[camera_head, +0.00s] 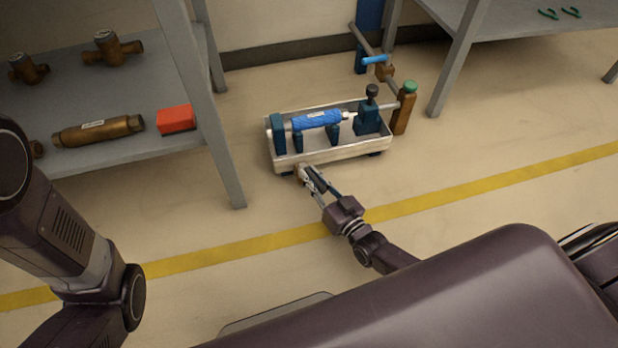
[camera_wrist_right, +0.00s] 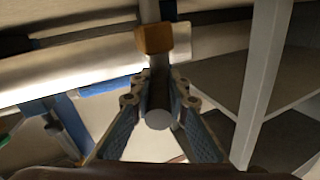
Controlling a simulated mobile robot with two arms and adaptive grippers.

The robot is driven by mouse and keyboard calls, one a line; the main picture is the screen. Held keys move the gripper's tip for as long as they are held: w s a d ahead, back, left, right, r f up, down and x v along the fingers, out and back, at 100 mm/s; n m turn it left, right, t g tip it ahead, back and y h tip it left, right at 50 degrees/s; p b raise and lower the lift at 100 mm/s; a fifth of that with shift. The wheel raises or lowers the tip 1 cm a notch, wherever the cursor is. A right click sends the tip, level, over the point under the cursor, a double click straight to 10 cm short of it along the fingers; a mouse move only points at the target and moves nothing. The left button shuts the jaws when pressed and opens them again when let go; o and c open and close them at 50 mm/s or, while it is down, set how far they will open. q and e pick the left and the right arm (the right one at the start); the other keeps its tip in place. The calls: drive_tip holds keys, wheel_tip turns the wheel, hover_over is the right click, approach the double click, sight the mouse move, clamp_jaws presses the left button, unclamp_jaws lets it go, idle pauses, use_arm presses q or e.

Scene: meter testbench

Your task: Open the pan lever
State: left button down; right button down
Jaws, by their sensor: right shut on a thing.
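The pan (camera_head: 330,155) is a pale, shallow tray on the floor holding a blue meter (camera_head: 316,119) in dark teal clamps. A small brass valve body (camera_head: 299,172) shows at its front left corner; in the right wrist view it is an orange-brown block (camera_wrist_right: 154,38). A grey pan lever (camera_wrist_right: 159,119) extends from this block, its round end facing the camera. My right gripper (camera_head: 312,180) reaches to this corner, its fingers (camera_wrist_right: 159,95) closed on both sides of the lever. In the head view the fingers mostly hide the lever. My left arm shows, but its gripper is out of view.
A shelf (camera_head: 225,165) with brass parts and a red box (camera_head: 175,119) stands left. A brown post with a green cap (camera_head: 410,87) and a pipe with a blue handle (camera_head: 375,59) stand right and behind. Floor around a yellow line (camera_head: 470,185) is clear.

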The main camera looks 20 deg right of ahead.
drive_tip(key=c, duration=1.8)
unclamp_jaws()
drive_tip(key=shift+c, duration=0.2)
drive_tip(key=shift+s, duration=0.1)
drive_tip(key=v, duration=1.2)
drive_tip(key=shift+s+f, duration=0.1)
